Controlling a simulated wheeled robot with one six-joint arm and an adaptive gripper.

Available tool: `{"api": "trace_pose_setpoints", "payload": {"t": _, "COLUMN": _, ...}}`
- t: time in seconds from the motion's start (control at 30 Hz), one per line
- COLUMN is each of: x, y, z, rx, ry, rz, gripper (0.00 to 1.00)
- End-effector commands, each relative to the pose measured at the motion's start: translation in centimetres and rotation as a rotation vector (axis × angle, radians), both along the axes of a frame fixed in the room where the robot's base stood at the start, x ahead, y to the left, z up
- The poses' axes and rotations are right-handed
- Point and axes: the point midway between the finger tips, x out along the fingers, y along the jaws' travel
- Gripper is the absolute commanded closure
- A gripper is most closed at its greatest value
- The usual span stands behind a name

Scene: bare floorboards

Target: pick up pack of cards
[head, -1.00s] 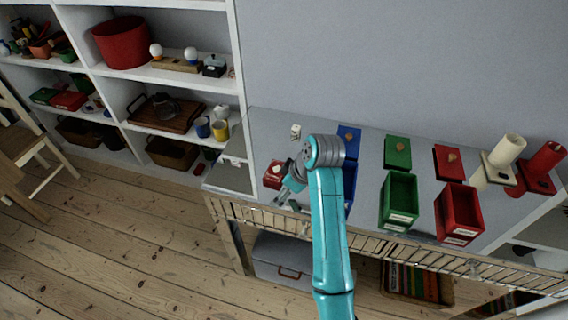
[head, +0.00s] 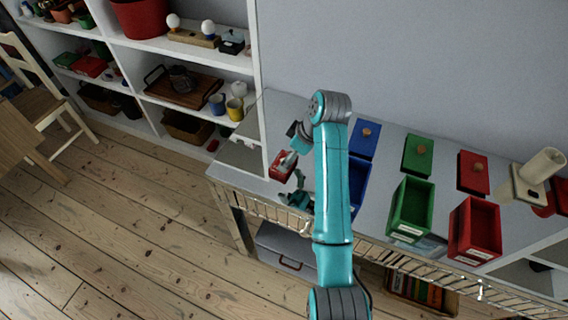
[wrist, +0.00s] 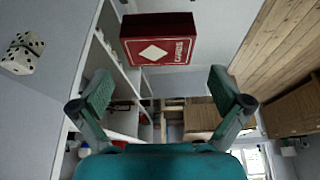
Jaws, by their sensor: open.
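The pack of cards (head: 283,165) is a small red box on the left end of the grey tabletop (head: 385,190). In the wrist view the pack of cards (wrist: 158,40) shows its red face with a white diamond and lettering, beyond and above the fingertips. My gripper (head: 296,167) is at the left end of the table, close to the pack. In the wrist view my gripper (wrist: 161,92) has its two green fingers wide apart with nothing between them. My arm hides part of the tabletop in the head view.
White dice (wrist: 22,52) lie left of the pack in the wrist view. A blue bin (head: 356,185), a green bin (head: 410,208) and a red bin (head: 475,230) stand to the right, with lids behind them. A white shelf (head: 190,55) is at the left.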

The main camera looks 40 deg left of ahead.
Motion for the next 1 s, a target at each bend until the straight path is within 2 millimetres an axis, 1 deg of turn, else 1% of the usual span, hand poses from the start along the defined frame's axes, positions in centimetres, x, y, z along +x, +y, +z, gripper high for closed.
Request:
{"api": "trace_pose_setpoints", "payload": {"t": 0.33, "x": -0.1, "y": 1.7, "z": -3.9, "rx": -0.002, "ry": 0.001, "rz": -0.001, "gripper": 0.0}}
{"api": "trace_pose_setpoints", "payload": {"t": 0.47, "x": -0.1, "y": 2.0, "z": -4.6, "rx": -0.001, "ry": -0.001, "rz": 0.0, "gripper": 0.0}}
{"api": "trace_pose_setpoints", "payload": {"t": 0.67, "x": -0.1, "y": 2.0, "z": -4.6, "rx": -0.001, "ry": -0.001, "rz": 0.0, "gripper": 0.0}}
{"api": "trace_pose_setpoints", "payload": {"t": 0.7, "x": -0.1, "y": 2.0, "z": -4.6, "rx": -0.001, "ry": -0.001, "rz": 0.0, "gripper": 0.05}}
{"api": "trace_pose_setpoints", "payload": {"t": 0.77, "x": -0.1, "y": 2.0, "z": -4.6, "rx": -0.001, "ry": -0.001, "rz": 0.0, "gripper": 0.2}}
{"api": "trace_pose_setpoints", "payload": {"t": 0.8, "x": -0.1, "y": 2.0, "z": -4.6, "rx": -0.001, "ry": -0.001, "rz": 0.0, "gripper": 0.3}}
{"api": "trace_pose_setpoints", "payload": {"t": 0.87, "x": -0.1, "y": 2.0, "z": -4.6, "rx": -0.001, "ry": -0.001, "rz": 0.0, "gripper": 0.45}}
{"api": "trace_pose_setpoints", "payload": {"t": 1.0, "x": -0.1, "y": 2.0, "z": -4.6, "rx": -0.001, "ry": -0.001, "rz": 0.0, "gripper": 0.45}}
